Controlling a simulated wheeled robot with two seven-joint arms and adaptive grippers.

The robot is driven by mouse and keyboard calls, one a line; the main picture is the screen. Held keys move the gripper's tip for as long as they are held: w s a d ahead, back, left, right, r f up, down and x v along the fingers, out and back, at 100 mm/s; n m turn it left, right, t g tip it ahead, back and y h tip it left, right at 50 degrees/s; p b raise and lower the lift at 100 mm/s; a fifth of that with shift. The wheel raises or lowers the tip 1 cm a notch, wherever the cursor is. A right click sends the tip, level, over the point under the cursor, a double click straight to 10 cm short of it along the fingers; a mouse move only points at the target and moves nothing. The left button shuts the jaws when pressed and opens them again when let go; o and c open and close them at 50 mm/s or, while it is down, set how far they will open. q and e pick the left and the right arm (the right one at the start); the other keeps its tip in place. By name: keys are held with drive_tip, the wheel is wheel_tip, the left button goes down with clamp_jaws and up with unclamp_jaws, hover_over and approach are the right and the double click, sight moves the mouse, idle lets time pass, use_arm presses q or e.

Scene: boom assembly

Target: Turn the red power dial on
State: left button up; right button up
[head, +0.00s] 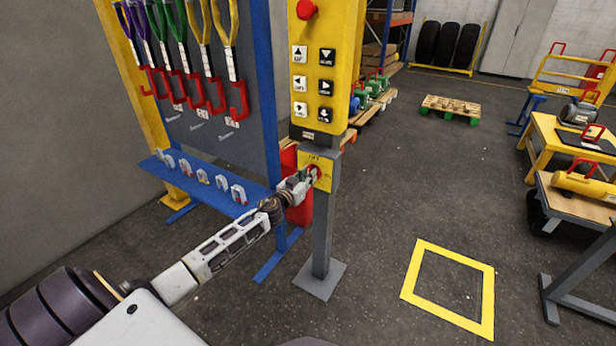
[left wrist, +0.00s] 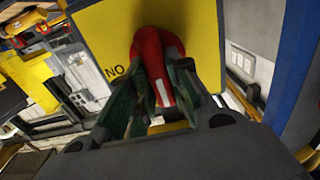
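The red power dial (head: 314,173) is on a yellow plate (head: 322,163) on the grey post, below the tall yellow button panel. In the left wrist view the dial's red handle (left wrist: 155,60) fills the middle, with a white mark on it. The letters "NO" stand on the plate to its left. My left gripper (head: 308,177) reaches the dial from the left. In the left wrist view its green-padded fingers (left wrist: 158,95) lie on either side of the handle and appear closed on it. The gripper hides part of the dial in the head view. My right gripper is not in view.
The yellow button panel (head: 327,75) with a red button (head: 306,9) stands above the dial. A blue-framed rack (head: 262,95) with hanging slings and a shackle shelf (head: 205,188) is close on the left. Floor to the right is open around a yellow square (head: 418,268).

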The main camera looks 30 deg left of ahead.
use_arm(q)
clamp_jaws()
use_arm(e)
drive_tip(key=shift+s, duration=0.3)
